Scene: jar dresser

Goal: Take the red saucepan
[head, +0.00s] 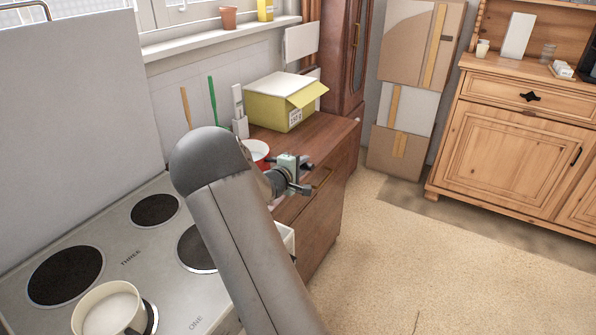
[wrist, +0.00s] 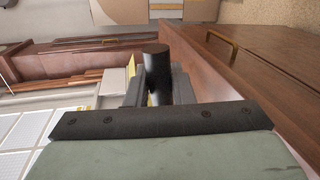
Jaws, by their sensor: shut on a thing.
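The red saucepan (head: 257,151) shows in the head view as a red rim with a pale inside, just behind my arm at the brown counter. My arm hides most of it. My gripper (head: 294,170) is at the counter's front edge, to the right of the pan. It is shut on the pan's dark handle; in the wrist view a black rounded handle (wrist: 155,66) stands between the jaws. The pan's bowl is not seen in the wrist view, and I cannot tell whether it touches the counter.
A yellow box (head: 282,104) with an open flap stands on the counter behind the pan. Left of it is a white holder (head: 240,126) near upright utensils. A cream pot (head: 108,311) sits on the stove (head: 150,258). The floor (head: 440,240) at right is clear.

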